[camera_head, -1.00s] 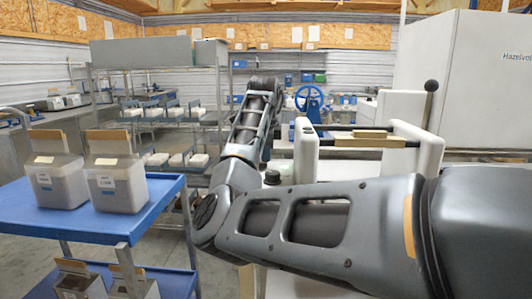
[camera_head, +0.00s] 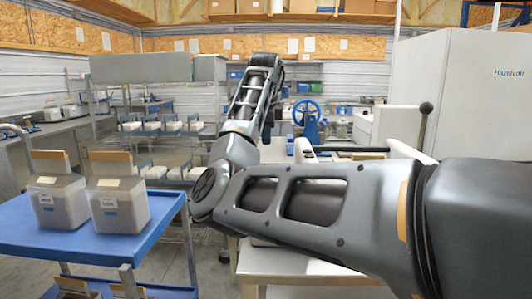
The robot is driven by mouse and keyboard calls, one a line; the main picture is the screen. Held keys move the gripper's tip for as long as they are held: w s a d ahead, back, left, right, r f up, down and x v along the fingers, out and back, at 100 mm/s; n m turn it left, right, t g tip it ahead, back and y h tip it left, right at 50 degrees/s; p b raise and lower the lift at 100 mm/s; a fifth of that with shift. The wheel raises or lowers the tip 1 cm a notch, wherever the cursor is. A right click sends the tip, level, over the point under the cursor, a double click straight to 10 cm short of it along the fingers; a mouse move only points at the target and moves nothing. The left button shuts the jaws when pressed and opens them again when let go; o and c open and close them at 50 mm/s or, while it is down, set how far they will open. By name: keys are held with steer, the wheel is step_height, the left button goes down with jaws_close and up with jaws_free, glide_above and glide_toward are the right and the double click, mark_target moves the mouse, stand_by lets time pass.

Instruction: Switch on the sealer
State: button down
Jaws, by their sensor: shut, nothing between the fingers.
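A white machine (camera_head: 410,153) with a dark lever ending in a black ball knob (camera_head: 426,108) stands at the right, mostly behind my arm. I cannot tell whether it is the sealer, and no switch shows on it. My arm crosses the lower right, bends at the elbow and rises in the middle. Its far end hangs down in front of the back area. My gripper's fingers do not show; they are hidden behind the arm links.
A blue trolley (camera_head: 60,235) with two labelled tubs stands at the left. Behind it is a metal rack (camera_head: 155,134) with small white boxes. A blue handwheel (camera_head: 306,112) is in the back middle. A large white cabinet (camera_head: 455,90) marked Hazelvolt fills the right.

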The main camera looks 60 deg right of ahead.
step_height(320, 180, up, 2)
stand_by(0.8)
